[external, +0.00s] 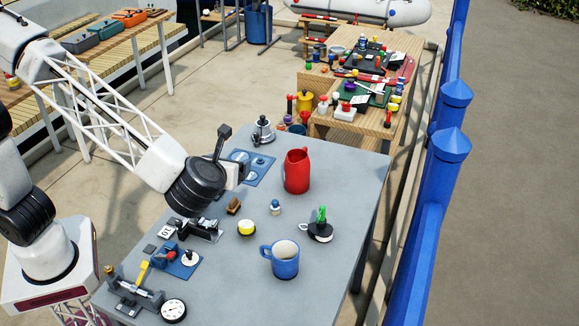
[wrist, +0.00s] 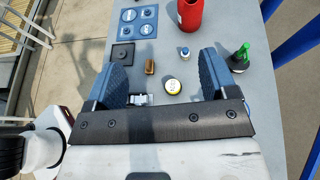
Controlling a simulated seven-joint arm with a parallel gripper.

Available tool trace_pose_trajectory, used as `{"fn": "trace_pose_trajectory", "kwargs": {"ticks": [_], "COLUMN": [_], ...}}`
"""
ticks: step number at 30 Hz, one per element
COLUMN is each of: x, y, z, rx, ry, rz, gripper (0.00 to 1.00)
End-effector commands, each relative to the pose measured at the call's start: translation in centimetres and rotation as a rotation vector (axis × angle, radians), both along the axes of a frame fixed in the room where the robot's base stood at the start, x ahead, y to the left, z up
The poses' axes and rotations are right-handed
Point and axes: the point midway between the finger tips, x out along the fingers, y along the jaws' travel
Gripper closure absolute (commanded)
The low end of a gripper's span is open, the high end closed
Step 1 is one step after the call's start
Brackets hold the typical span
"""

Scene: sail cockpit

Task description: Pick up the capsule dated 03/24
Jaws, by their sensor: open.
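A short round yellow-and-white capsule (external: 246,228) stands on the grey table, near the middle. In the wrist view the yellow capsule (wrist: 173,86) shows dark marks on its top, too small to read as a date. A small blue-and-white bottle-like piece (external: 275,208) stands behind it to the right; it also shows in the wrist view (wrist: 184,53). I cannot read 03/24 on either. My gripper (external: 228,160) is open and empty above the table, left of and behind the capsule in the external view. In the wrist view its blue fingers (wrist: 166,62) stand wide apart.
A brown block (external: 233,206) lies close to the capsule. A red jug (external: 297,171), a blue mug (external: 284,260) and a green-topped item on a black-and-white base (external: 320,230) stand to the right. Tools and a dial gauge (external: 173,310) fill the front left. Blue posts (external: 447,170) line the right.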

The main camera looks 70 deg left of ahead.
Motion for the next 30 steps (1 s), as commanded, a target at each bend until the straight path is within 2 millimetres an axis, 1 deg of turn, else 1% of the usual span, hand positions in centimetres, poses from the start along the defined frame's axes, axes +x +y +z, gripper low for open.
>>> {"fn": "trace_pose_trajectory", "kwargs": {"ticks": [1, 8, 11, 14, 15, 17, 18, 21, 25, 27, 30], "x": [0.0, 0.0, 0.0, 0.0, 0.0, -0.1, -0.1, 0.0, 0.0, 0.0, 0.0], "y": [0.1, 0.1, 0.1, 0.1, 0.1, 0.1, 0.1, 0.1, 0.1, 0.1, 0.1], "z": [-1.3, -6.6, -9.1, -12.0, -13.5, -15.5, -17.2, -20.6, -23.5, -24.5, -25.3], "rx": [0.002, 0.002, 0.001, 0.002, 0.002, 0.003, 0.004, 0.003, 0.001, 0.000, -0.001], "ry": [0.003, 0.003, 0.003, 0.004, 0.004, 0.004, 0.006, 0.005, 0.002, 0.001, 0.000], "rz": [0.001, 0.001, 0.002, 0.001, 0.001, 0.001, 0.001, 0.001, 0.002, 0.002, 0.003], "gripper": [0.21, 0.21, 0.21, 0.21, 0.21, 0.21, 0.21, 0.21, 0.21, 0.21, 0.21]}}
